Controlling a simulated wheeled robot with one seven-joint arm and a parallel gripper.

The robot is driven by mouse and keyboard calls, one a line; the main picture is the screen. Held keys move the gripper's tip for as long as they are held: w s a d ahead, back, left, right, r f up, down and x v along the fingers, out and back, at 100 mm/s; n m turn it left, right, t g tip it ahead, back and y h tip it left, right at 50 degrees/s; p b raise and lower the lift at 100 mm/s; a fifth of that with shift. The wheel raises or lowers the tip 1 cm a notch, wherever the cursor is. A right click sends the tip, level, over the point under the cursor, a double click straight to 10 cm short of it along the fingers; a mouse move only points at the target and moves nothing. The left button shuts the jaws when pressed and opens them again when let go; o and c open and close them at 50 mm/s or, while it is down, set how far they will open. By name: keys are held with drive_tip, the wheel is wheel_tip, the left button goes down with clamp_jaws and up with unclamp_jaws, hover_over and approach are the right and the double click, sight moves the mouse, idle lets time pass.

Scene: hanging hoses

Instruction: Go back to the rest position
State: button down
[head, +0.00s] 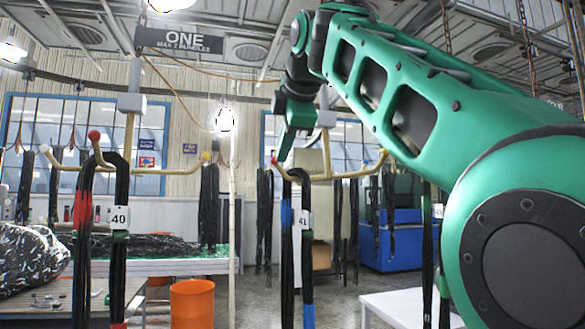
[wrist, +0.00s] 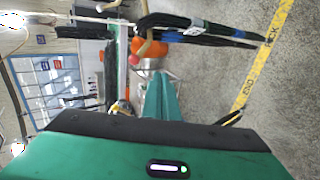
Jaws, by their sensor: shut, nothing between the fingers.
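My gripper (head: 284,150) shows in the head view as a green tip at the end of my raised arm, just above the rack hook over the hose bundle tagged 41 (head: 304,245). In the wrist view its green fingers (wrist: 161,97) are together with nothing between them. The bundle tagged 41 is black with blue bands and hangs from a yellow hook (head: 325,177). A tagged black bundle with a blue band (wrist: 190,30) shows sideways in the wrist view, apart from the fingers. Another black bundle, tagged 40 (head: 120,245), hangs at the left with a red band.
An orange bin (head: 192,303) stands on the floor between the two tagged bundles. A white table (head: 410,308) is at the lower right, with a blue container (head: 395,245) behind. A yellow floor line (wrist: 262,65) crosses the wrist view.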

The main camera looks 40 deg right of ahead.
drive_tip(key=shift+f, duration=0.1)
idle(0.4)
drive_tip(key=s+d+f+m+g+y, duration=0.15)
drive_tip(key=f+m, duration=0.35)
drive_tip(key=f, duration=1)
drive_tip(key=s+d+f+m+g+y, duration=0.1)
drive_tip(key=s+d+f+m+g, duration=0.3)
drive_tip(key=f, duration=1)
drive_tip(key=s+a+f+m+g, duration=0.1)
drive_tip(key=s+a+f+m, duration=0.1)
drive_tip(key=f, duration=0.7)
drive_tip(key=s+a+f+m+g+y, duration=0.1)
drive_tip(key=s+a+f+m+g, duration=0.1)
drive_tip(key=s+f, duration=0.5)
drive_tip(key=s+a+f+m+g+y, duration=0.1)
drive_tip(key=s+a+f+m, duration=0.3)
drive_tip(key=f, duration=0.7)
drive_tip(key=shift+s+f+m, duration=0.2)
drive_tip(key=shift+s+m, duration=0.55)
drive_tip(key=shift+m, duration=0.35)
drive_tip(key=shift+y, duration=0.25)
drive_tip(key=shift+w+f+g, duration=0.2)
drive_tip(key=shift+w+g, duration=0.05)
drive_tip(key=shift+w, duration=0.4)
